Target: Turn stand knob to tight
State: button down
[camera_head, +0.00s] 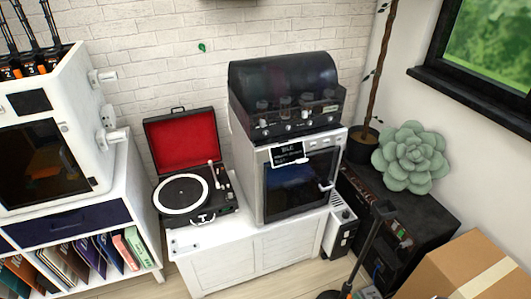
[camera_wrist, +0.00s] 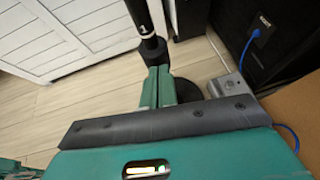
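A black stand with a slim pole (camera_head: 367,243) rises at the lower right of the head view, its round foot at the bottom edge. The pole (camera_wrist: 142,14) also shows in the wrist view, with a thicker black collar (camera_wrist: 153,49) carrying a small white mark above it. My gripper (camera_wrist: 158,70) has teal fingers close together, with only a thin line between them. Their tips are at the collar's lower edge in the picture; I cannot tell whether they touch it. No separate knob shape or tight marking is readable. My gripper is not visible in the head view.
A black cabinet (camera_head: 418,226) with a succulent (camera_head: 410,157) on it and a cardboard box (camera_head: 470,268) stand close to the pole. A white cabinet (camera_head: 265,258) is to its left. A small grey box (camera_wrist: 232,89) and blue cable (camera_wrist: 247,46) lie near my fingers. Wooden floor is clear at left.

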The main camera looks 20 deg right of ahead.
jog(key=shift+d+f, duration=0.1)
jog(key=shift+d, duration=0.1)
jog(key=s, duration=0.6)
jog(key=shift+r, duration=0.4)
jog(key=shift+s, duration=0.1)
dwell(0.4)
